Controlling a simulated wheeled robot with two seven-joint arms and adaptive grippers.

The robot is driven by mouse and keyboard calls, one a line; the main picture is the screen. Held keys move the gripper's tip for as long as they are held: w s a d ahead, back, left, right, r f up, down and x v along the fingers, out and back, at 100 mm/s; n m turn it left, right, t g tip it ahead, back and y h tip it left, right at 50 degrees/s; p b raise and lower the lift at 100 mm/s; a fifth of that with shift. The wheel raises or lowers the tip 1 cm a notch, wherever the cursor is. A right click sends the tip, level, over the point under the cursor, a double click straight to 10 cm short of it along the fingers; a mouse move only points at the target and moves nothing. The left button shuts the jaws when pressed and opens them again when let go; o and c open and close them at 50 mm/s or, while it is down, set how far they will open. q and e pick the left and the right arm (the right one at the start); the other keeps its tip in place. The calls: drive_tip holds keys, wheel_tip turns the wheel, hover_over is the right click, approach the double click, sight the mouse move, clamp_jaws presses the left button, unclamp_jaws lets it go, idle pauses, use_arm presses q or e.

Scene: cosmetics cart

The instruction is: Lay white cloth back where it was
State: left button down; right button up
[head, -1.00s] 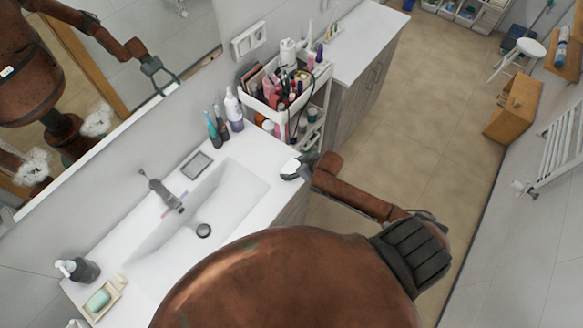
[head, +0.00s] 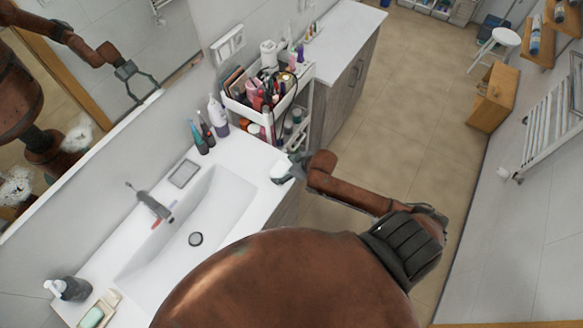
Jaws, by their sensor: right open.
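My right gripper (head: 288,170) is at the right edge of the white counter, beside the cart, with its fingers open. A small white patch (head: 280,172) shows at its fingertips over the counter edge. It may be the white cloth, but it is too small to be sure, and I cannot tell if the fingers touch it. My left gripper is not directly in view.
The white counter has a basin (head: 170,238), a faucet (head: 150,202), a soap dish (head: 95,314) and bottles (head: 218,116). A cosmetics cart (head: 240,112) full of items stands behind the gripper. The mirror (head: 60,100) reflects my arm. The floor (head: 400,110) is clear.

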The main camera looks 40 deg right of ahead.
drive_tip(key=v, duration=0.8)
drive_tip(key=shift+s+r, duration=0.25)
drive_tip(key=shift+d, duration=0.2)
drive_tip(key=shift+a, duration=0.1)
idle(0.3)
